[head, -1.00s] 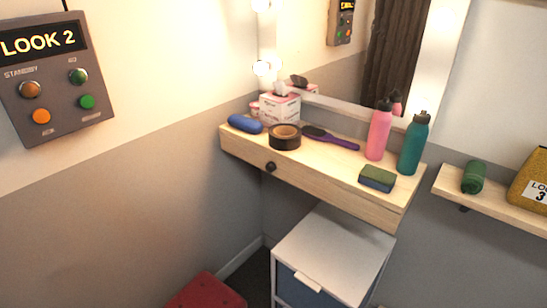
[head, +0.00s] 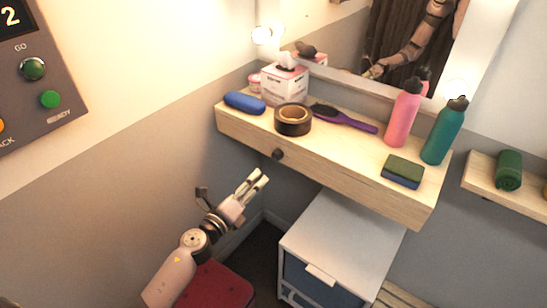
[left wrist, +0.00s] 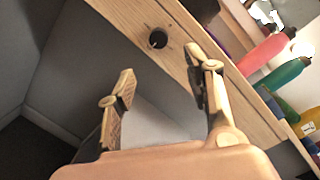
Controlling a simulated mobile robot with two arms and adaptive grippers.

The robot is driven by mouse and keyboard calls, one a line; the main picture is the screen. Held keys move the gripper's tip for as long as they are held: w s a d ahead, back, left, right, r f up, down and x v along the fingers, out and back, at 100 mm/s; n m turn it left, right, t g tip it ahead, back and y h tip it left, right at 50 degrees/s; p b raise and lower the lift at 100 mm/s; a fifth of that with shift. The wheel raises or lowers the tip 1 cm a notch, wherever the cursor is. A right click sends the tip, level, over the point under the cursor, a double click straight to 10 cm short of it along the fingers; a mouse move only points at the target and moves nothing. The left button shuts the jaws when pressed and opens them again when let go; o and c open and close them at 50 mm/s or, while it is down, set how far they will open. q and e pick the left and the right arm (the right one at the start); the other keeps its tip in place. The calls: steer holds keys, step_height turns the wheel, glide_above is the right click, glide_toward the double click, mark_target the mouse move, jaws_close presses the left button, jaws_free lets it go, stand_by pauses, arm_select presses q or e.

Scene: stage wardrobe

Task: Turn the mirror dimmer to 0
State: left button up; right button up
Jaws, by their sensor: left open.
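The mirror dimmer is a small dark round knob (head: 278,154) on the front face of the wooden shelf (head: 340,170) below the mirror (head: 375,45). It also shows in the left wrist view (left wrist: 158,38), where a small light mark is on its face. My left gripper (head: 258,178) is open and empty, in front of the shelf, a little below and left of the knob in the head view. In the left wrist view its open fingers (left wrist: 160,72) have the knob beyond and between them, apart from it. My right gripper is not in view.
On the shelf are a blue case (head: 244,103), tissue box (head: 285,84), black tape roll (head: 293,119), purple brush (head: 343,119), sponge (head: 402,171), pink bottle (head: 402,118) and teal bottle (head: 444,131). A white-topped cabinet (head: 345,235) stands below; a red stool (head: 222,287) is near my arm.

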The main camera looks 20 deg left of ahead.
mark_target(276, 157)
arm_select(q)
steer(key=x, duration=1.1)
steer(key=shift+w+f, duration=0.1)
steer(key=shift+w, duration=0.1)
steer(key=shift+c, duration=0.2)
jaws_close()
